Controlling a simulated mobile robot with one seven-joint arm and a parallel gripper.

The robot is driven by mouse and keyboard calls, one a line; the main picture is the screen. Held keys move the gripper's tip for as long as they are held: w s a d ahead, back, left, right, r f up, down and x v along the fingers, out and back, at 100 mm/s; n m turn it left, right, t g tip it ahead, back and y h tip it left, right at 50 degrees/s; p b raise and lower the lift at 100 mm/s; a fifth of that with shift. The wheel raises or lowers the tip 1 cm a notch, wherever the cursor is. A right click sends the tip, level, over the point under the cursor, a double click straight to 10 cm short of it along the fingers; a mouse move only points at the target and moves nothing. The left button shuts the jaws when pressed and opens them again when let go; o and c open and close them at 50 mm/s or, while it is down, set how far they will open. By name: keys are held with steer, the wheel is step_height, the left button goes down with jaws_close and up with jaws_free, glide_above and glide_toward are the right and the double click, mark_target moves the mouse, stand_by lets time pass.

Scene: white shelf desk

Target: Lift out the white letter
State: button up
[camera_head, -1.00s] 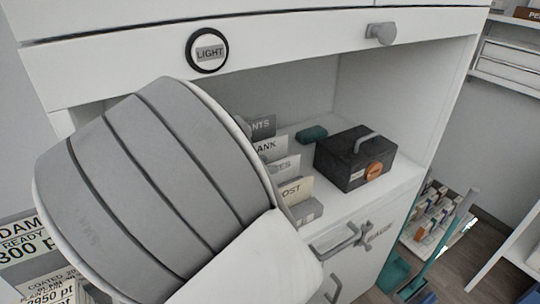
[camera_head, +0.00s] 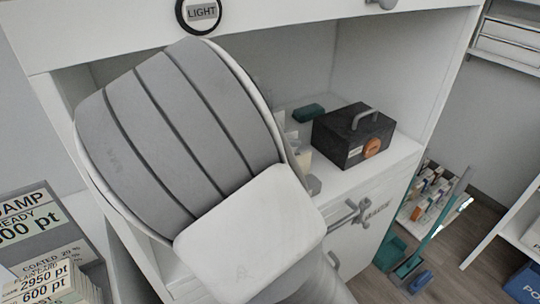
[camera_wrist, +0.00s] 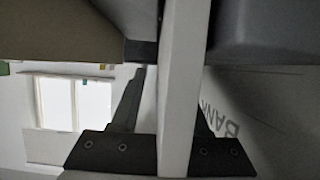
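In the wrist view, my gripper (camera_wrist: 168,105) shows two dark fingers standing apart, one on each side of a white upright slab (camera_wrist: 180,80). There is a gap between the left finger and the slab. The slab is seen edge-on and close up; I cannot tell whether it is the white letter or a divider. A light card marked "BANK" (camera_wrist: 225,122) shows to the right, partly behind the right finger. In the head view, my arm covers my gripper and most of the card sorter (camera_head: 314,185). No letter can be clearly made out there.
A black box with a grey handle (camera_head: 340,137) stands right of the sorter on the white shelf (camera_head: 385,170). A grey knob (camera_head: 350,212) sticks out below the shelf.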

jaws_close()
stand_by(0.3)
steer(key=shift+r, duration=0.55)
steer(key=s+d+r+p, duration=0.3)
steer(key=s+d+r, duration=0.4)
steer(key=r, duration=0.3)
steer(key=shift+s+d, duration=0.25)
steer(key=shift+d, duration=0.65)
